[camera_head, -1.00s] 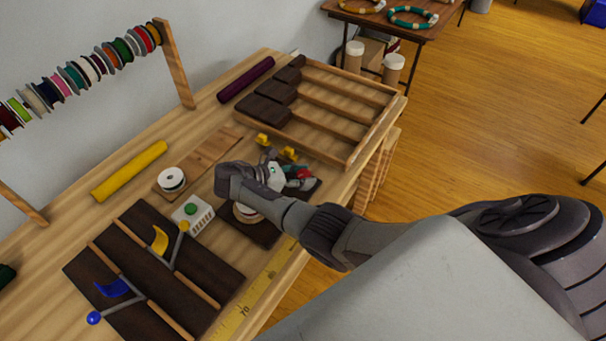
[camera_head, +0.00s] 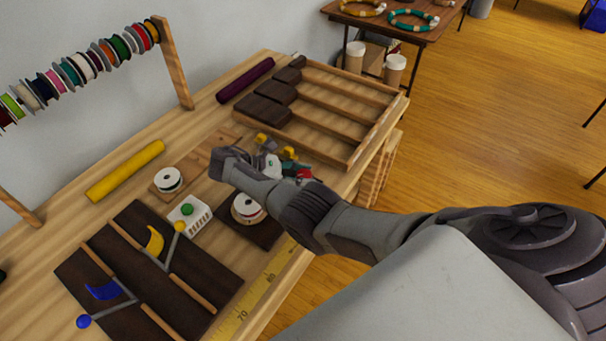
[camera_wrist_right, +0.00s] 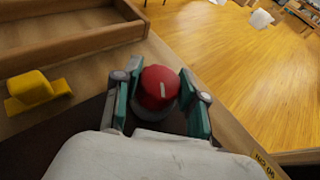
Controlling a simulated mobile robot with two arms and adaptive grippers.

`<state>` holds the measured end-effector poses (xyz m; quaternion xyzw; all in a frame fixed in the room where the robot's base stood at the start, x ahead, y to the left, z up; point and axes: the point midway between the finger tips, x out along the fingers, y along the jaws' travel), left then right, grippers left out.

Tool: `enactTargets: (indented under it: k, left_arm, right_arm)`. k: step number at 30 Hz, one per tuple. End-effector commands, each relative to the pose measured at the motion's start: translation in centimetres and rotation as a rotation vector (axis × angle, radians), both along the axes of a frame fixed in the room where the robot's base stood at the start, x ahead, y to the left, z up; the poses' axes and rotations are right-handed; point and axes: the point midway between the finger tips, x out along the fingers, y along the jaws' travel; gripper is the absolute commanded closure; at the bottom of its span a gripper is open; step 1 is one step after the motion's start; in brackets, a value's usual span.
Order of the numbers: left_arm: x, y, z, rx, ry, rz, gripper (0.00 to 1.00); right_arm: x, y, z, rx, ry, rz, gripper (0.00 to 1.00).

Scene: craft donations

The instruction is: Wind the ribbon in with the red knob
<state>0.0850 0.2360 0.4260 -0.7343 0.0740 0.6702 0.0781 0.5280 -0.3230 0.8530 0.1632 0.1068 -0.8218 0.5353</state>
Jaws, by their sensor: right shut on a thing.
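The red knob (camera_wrist_right: 160,86) is between the two teal-padded fingers of my right gripper (camera_wrist_right: 160,102) in the right wrist view. The fingers are shut on it from both sides. In the head view my right gripper (camera_head: 288,172) is at the winder beyond the spool, and a bit of red shows at its fingers. A white spool with a red stripe (camera_head: 247,207) sits on the dark winder base (camera_head: 262,232). Another white spool (camera_head: 168,179) lies on a wooden board to the left. I cannot make out the ribbon strip clearly. My left gripper is not in view.
A white box with a green button (camera_head: 188,216) stands beside the winder. A dark board with blue and yellow levers (camera_head: 130,265) lies at front left. A divided wooden tray (camera_head: 345,118) is behind the gripper. A yellow block (camera_wrist_right: 38,92) lies near the knob.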

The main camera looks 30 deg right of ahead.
Motion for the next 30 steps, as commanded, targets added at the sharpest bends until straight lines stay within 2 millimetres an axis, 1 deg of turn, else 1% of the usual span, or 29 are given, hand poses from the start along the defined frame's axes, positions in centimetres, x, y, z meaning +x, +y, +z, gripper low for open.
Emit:
enactTargets:
  k: [1,3,5,18,23,30]
  left_arm:
    - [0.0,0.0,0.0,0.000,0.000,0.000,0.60]
    - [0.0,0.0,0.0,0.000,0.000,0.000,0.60]
    - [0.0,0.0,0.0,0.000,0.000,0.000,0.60]
    - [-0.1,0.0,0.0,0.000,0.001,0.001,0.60]
    - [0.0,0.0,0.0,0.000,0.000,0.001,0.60]
    - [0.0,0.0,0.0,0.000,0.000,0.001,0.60]
  right_arm:
    - [0.1,-0.2,0.2,-0.004,-0.003,-0.001,0.53]
    - [0.1,-0.2,0.1,-0.004,-0.003,-0.001,0.42]
    - [0.1,-0.1,0.1,-0.003,-0.002,0.000,0.32]
    - [0.2,0.2,0.2,0.004,-0.003,0.006,0.32]
    - [0.4,0.6,1.0,0.013,-0.011,0.013,0.32]
    - [-0.1,0.1,2.5,0.004,-0.002,-0.002,0.32]
